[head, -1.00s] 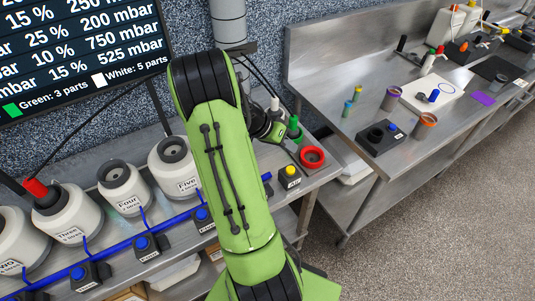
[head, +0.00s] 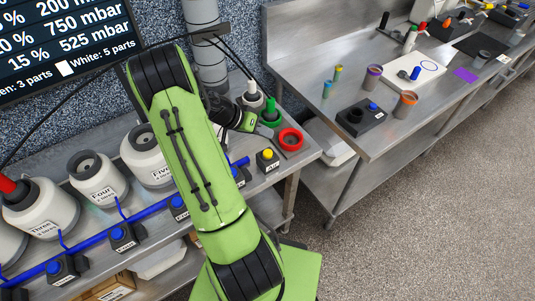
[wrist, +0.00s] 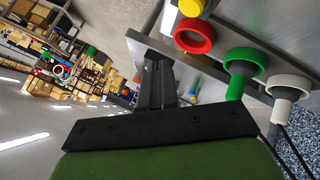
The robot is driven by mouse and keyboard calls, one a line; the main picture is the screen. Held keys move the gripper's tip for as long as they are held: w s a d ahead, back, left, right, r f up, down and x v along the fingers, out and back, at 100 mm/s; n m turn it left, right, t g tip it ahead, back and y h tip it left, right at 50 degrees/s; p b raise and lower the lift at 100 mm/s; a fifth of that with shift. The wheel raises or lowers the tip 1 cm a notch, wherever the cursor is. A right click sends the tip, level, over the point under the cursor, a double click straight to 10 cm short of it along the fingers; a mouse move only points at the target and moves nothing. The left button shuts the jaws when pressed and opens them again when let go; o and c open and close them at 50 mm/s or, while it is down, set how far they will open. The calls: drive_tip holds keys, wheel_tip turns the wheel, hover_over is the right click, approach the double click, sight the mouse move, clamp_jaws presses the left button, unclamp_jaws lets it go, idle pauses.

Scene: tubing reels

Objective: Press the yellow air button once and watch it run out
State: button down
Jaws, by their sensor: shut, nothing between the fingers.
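The yellow air button (head: 267,154) sits on a small black box marked Air (head: 268,165), near the right end of the bench. Its yellow cap also shows at the top edge of the wrist view (wrist: 190,7). My gripper (wrist: 157,62) is shut and empty, its fingers together in the wrist view. In the head view it is behind and left of the button, close to the green funnel-like piece, and apart from the button. The arm hides most of the fingers there.
A red ring (head: 290,139), a green piece (head: 271,113) and a white-topped piece (head: 251,96) stand close around the gripper. A second steel table (head: 330,120) stands to the right.

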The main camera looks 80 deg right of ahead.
sight(270, 152)
wheel_tip(270, 152, down, 6)
drive_tip(key=b, duration=0.3)
drive_tip(key=shift+r+b, duration=0.1)
drive_tip(key=shift+b, duration=0.3)
idle(1.4)
drive_tip(key=shift+f+b, duration=0.4)
drive_tip(key=shift+b, duration=0.15)
drive_tip(key=shift+f+b, duration=0.45)
drive_tip(key=shift+b, duration=0.05)
idle(0.3)
drive_tip(key=shift+a+f+b, duration=0.2)
drive_tip(key=shift+f+b, duration=0.1)
drive_tip(key=shift+f, duration=0.15)
idle(0.6)
drive_tip(key=shift+r, duration=0.1)
drive_tip(key=shift+d+r+p, duration=0.15)
drive_tip(key=shift+r+p, duration=0.4)
drive_tip(key=shift+r, duration=0.5)
